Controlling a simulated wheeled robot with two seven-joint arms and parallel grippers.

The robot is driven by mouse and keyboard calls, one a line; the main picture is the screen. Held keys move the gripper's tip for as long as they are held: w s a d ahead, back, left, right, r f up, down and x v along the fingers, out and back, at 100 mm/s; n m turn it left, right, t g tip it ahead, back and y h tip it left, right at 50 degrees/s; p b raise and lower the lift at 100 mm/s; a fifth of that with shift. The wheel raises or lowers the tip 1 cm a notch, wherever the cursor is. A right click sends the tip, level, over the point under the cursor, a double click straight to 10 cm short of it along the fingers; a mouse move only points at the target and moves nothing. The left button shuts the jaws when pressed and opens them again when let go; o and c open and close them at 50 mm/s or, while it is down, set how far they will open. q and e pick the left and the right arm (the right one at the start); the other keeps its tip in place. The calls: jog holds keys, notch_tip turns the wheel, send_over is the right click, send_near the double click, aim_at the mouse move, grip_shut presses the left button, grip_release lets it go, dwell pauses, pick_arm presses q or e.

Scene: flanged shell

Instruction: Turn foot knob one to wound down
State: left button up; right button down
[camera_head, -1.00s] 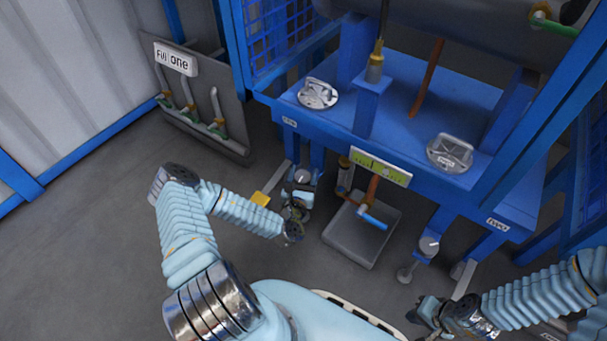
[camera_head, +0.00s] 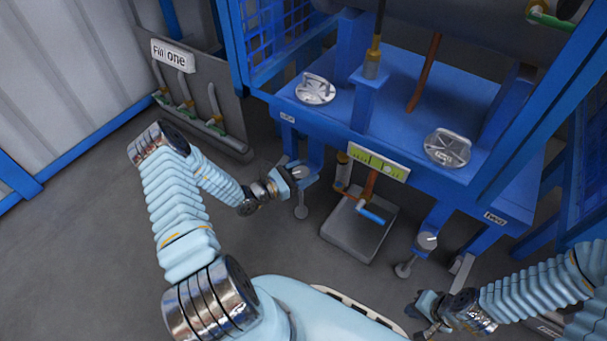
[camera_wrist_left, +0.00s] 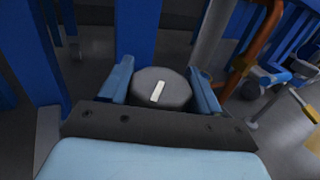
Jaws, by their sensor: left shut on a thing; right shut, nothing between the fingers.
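Foot knob one (camera_head: 300,172) is a round grey knob on the foot at the frame's left leg, by the small label (camera_head: 288,118). In the left wrist view the knob (camera_wrist_left: 160,88) sits between my left fingers, with a white bar mark on its top, slightly tilted from upright in the picture. My left gripper (camera_head: 284,183) is shut on the knob; its fingers (camera_wrist_left: 162,92) flank it left and right. The foot's lower disc (camera_head: 301,212) is on the floor. My right gripper (camera_head: 428,308) is shut and empty at lower right, away from the frame.
A second foot knob (camera_head: 427,240) stands on the right leg, near the "two" label (camera_head: 494,218). A "Fill one" panel (camera_head: 205,115) stands at left.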

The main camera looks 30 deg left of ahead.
pick_arm(q)
jog(key=m+g+h+b, duration=0.1)
jog(key=m+g+h, duration=0.1)
jog(key=m+g+h+b, duration=0.1)
jog(key=g+h+b, duration=0.1)
jog(key=m+g+h+b, duration=0.2)
jog(key=shift+s+d+f+m, duration=0.15)
jog(key=shift+f+m, duration=0.15)
jog(key=m+g+h+b, duration=0.1)
jog(key=m+g+b, duration=0.1)
jog(key=g, duration=0.1)
jog(key=shift+s+r+h, duration=0.1)
jog(key=shift+h, duration=0.3)
jog(key=shift+s+d+r+m+g+h+b, duration=0.1)
jog(key=shift+m+g+h+b, duration=0.15)
jog(key=shift+m+g, duration=0.5)
jog(key=shift+r+m+g+h+b, duration=0.1)
jog(key=shift+m+g+h, duration=0.25)
jog(key=shift+g, duration=0.6)
jog(key=o, duration=1)
jog(key=shift+c, duration=0.2)
